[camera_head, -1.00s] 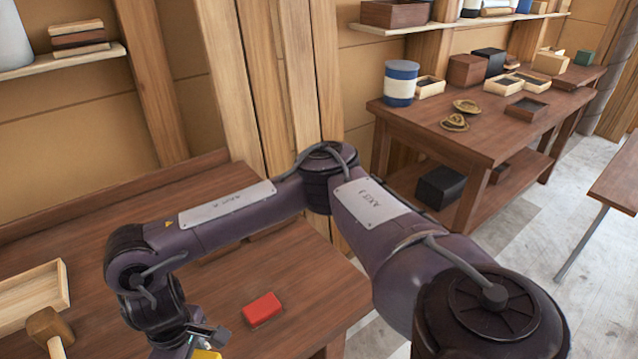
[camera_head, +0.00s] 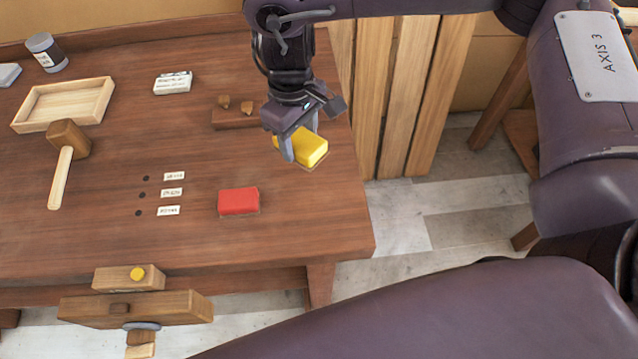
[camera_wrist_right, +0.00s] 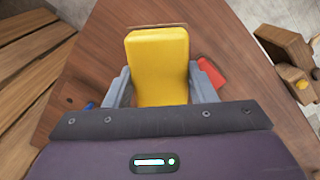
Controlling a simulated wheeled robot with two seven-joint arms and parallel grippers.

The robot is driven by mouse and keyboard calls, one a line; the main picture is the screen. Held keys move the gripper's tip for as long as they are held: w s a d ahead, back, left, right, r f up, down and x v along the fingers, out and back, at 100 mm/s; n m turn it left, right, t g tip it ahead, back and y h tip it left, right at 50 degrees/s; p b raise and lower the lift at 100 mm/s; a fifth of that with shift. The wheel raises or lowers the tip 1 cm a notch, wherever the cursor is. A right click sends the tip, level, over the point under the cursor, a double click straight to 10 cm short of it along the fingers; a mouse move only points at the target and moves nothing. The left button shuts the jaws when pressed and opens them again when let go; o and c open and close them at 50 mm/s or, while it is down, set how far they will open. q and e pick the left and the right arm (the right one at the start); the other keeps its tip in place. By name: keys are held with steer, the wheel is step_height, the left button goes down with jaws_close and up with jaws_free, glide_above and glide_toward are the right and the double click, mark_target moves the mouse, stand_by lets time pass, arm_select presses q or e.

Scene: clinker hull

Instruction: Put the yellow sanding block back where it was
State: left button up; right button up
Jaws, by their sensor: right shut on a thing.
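The yellow sanding block (camera_head: 305,147) is between the fingers of my right gripper (camera_head: 302,150), near the right end of the workbench. In the right wrist view the block (camera_wrist_right: 158,65) sits between both grey fingers of the gripper (camera_wrist_right: 163,88), which is shut on it. I cannot tell whether the block touches the bench top or is just above it. A red block (camera_head: 239,201) lies on the bench in front and to the left of it, and shows partly in the right wrist view (camera_wrist_right: 211,73). My left gripper is not in view.
On the bench (camera_head: 320,225) are a wooden mallet (camera_head: 65,160), an open wooden tray (camera_head: 64,104), a small white box (camera_head: 173,83), a wooden holder (camera_head: 232,115) and three small labels (camera_head: 172,192) beside dark holes. A vise (camera_head: 135,305) juts from the front edge.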

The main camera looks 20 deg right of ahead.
step_height(320, 180, down, 7)
glide_above(304, 199)
step_height(304, 199, down, 7)
steer(key=shift+a+f+b, duration=0.1)
steer(key=shift+b, duration=0.2)
steer(key=shift+f, duration=0.6)
step_height(304, 199, down, 3)
steer(key=shift+f+b, duration=0.1)
steer(key=shift+b, duration=0.4)
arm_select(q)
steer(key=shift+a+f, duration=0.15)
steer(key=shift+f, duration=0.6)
arm_select(e)
steer(key=shift+w, duration=0.1)
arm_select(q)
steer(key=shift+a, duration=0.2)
arm_select(e)
steer(key=shift+f, duration=0.1)
steer(key=o, duration=1)
